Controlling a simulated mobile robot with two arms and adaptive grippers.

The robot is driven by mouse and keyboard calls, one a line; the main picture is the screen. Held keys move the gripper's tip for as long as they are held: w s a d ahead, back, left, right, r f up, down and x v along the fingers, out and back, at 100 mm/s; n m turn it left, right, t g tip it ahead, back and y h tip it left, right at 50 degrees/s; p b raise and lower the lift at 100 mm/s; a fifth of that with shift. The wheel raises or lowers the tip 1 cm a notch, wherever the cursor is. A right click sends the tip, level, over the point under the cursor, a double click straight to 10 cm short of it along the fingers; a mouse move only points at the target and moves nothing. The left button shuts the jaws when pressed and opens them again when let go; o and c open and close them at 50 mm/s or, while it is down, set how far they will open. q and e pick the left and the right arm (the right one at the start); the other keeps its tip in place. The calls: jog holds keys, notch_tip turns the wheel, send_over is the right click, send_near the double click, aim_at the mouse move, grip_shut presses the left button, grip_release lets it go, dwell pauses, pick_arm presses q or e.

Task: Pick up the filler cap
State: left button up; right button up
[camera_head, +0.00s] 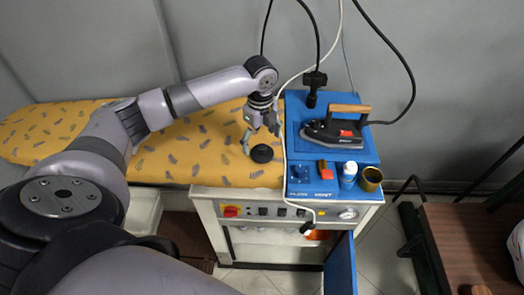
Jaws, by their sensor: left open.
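A round black cap (262,153), which looks like the filler cap, lies on the yellow patterned ironing board near its right end, just left of the blue station top. My left gripper (257,138) is open and points down just above and behind the cap. One finger is on the cap's left side and the other is higher, to its upper right. I see nothing between the fingers. Whether a finger touches the cap cannot be told. My right gripper is not in view.
The blue station top (368,153) carries an iron (335,132), a white bottle (348,175) and a brass-coloured cup (371,179). A pale cable (284,150) hangs close to the cap's right. The board (210,150) left of the cap is clear.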

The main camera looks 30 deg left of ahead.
aim_at(262, 146)
pick_arm(q)
jog(key=shift+d+f+p, duration=0.25)
jog(key=shift+f+p, duration=0.1)
jog(key=shift+f, duration=0.9)
jog(key=shift+w+f, duration=0.1)
jog(key=shift+f, duration=0.5)
jog(key=shift+c, duration=0.6)
jog(key=c, duration=1.3)
jog(key=shift+r, duration=0.1)
